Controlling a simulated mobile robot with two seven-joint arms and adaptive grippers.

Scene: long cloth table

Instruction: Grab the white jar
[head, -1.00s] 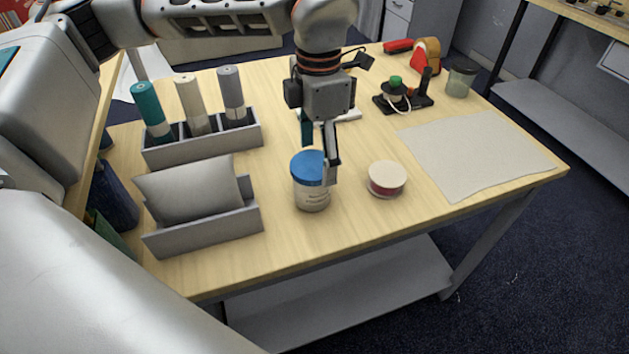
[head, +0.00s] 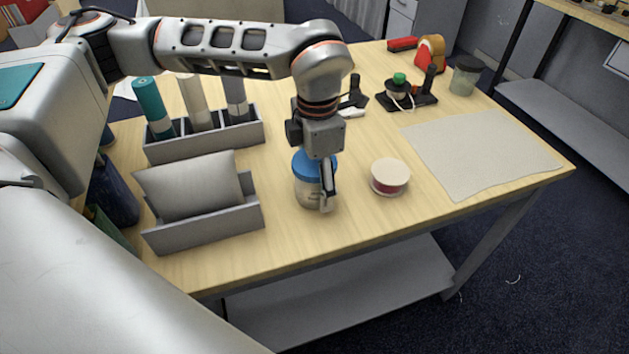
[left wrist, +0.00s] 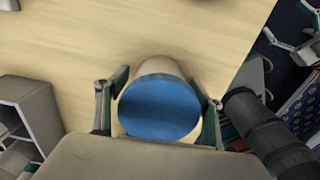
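The white jar (head: 306,196) with a blue lid stands upright near the table's front edge; its lid (left wrist: 158,108) fills the middle of the left wrist view. My left gripper (head: 315,198) is lowered over it from above. In the left wrist view its two fingers (left wrist: 160,105) stand apart on either side of the jar, close to it. I see no clear grip. My right gripper (left wrist: 287,22) shows at the right edge of the left wrist view, beyond the table, its fingers spread and empty.
A low cream-lidded red container (head: 389,178) stands just right of the jar. A grey tray with a cushion (head: 205,229) and a compartment rack (head: 207,143) stand to the left. A beige cloth (head: 480,155) lies at the right.

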